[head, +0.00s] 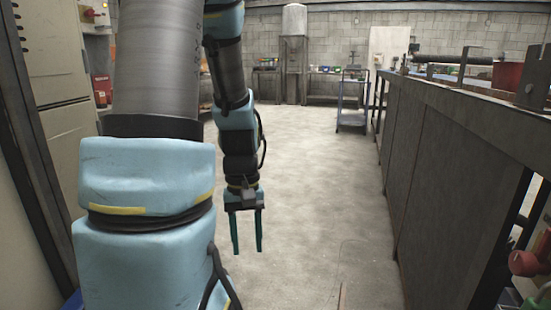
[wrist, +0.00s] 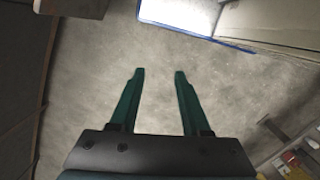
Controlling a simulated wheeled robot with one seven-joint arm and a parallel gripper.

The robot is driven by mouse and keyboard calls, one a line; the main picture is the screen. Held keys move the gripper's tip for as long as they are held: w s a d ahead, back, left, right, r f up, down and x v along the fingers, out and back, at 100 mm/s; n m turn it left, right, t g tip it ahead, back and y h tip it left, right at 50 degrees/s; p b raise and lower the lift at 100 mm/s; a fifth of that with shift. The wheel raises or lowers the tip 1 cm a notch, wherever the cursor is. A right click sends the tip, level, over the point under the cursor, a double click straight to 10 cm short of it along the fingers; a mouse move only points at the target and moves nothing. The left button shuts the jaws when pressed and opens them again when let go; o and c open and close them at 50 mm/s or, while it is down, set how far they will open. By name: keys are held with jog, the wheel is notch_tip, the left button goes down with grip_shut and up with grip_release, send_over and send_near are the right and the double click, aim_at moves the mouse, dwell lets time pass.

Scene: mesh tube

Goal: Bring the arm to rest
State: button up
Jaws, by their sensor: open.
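My gripper (head: 247,250) hangs pointing down at the end of my blue and grey arm, above the bare concrete floor, in the middle of the head view. Its two teal fingers are apart with nothing between them. The wrist view also shows the gripper (wrist: 159,72) open and empty, with only floor (wrist: 155,45) beyond the fingertips. My arm's large links fill the left of the head view and hide what lies behind them.
A long dark workbench (head: 440,170) runs along the right. A blue cart (head: 352,105) stands farther back beside it. Beige cabinets (head: 60,100) stand at the left. A metal tank (head: 294,50) is at the back wall. The floor aisle (head: 320,180) between is clear.

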notch_tip(320, 180, up, 31)
jog(key=m+t+p, duration=0.3)
jog(key=p, duration=2.5)
jog(key=shift+w+a+r, duration=0.15)
jog(key=shift+w+a, duration=0.15)
jog(key=shift+w, duration=0.05)
